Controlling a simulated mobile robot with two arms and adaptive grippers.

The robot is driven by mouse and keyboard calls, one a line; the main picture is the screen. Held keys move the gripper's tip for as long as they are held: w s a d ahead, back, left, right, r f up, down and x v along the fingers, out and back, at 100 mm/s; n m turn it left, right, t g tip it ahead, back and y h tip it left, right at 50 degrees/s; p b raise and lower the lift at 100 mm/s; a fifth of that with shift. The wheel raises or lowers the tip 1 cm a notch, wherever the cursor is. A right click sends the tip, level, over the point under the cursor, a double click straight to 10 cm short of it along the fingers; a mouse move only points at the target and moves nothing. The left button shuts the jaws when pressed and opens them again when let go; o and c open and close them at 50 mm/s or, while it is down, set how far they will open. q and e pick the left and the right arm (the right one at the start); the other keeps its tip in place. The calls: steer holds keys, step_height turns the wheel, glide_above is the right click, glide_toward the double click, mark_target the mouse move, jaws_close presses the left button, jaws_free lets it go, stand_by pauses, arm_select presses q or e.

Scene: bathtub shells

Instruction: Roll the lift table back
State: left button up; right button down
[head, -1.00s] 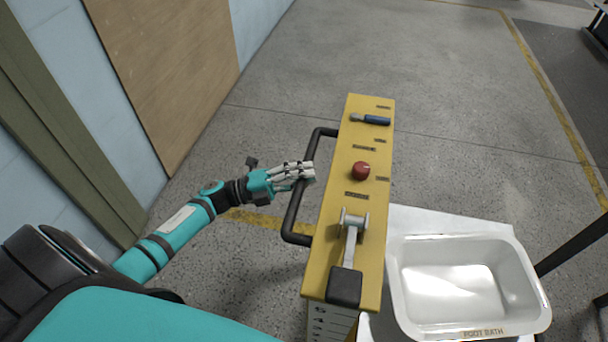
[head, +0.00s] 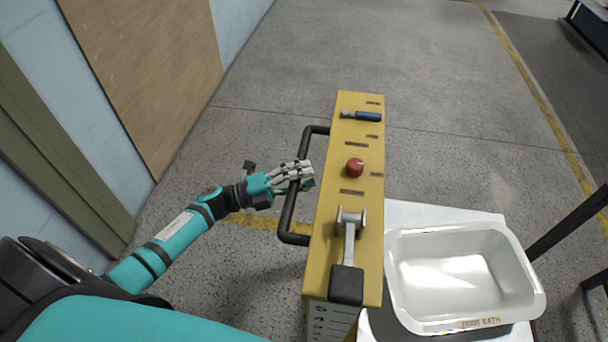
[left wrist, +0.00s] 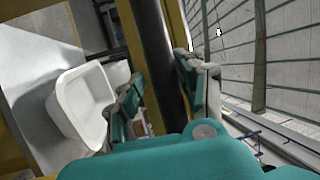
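The lift table's yellow control column (head: 325,225) stands upright in the middle of the head view. It bears a red knob, a blue-handled lever and a grey lever with a black grip. Its black push handle (head: 289,215) sticks out on the left side. My left gripper (head: 303,176) has its fingers around the handle bar, at mid-length. In the left wrist view the bar (left wrist: 155,45) runs between the two finger sides of my left gripper (left wrist: 165,92). The white table top (head: 440,213) lies right of the column. My right gripper is out of view.
A white foot bath shell (head: 465,270) sits on the table top and also shows in the left wrist view (left wrist: 82,100). A blue wall with a wooden panel (head: 150,80) stands at the left. Open grey floor lies beyond the column. Dark frame parts (head: 570,225) stand at the right.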

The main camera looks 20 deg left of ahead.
arm_select(q)
steer(key=shift+o, duration=0.4)
steer(key=shift+r, duration=0.1)
steer(key=v, duration=1.2)
steer(key=shift+d, duration=0.1)
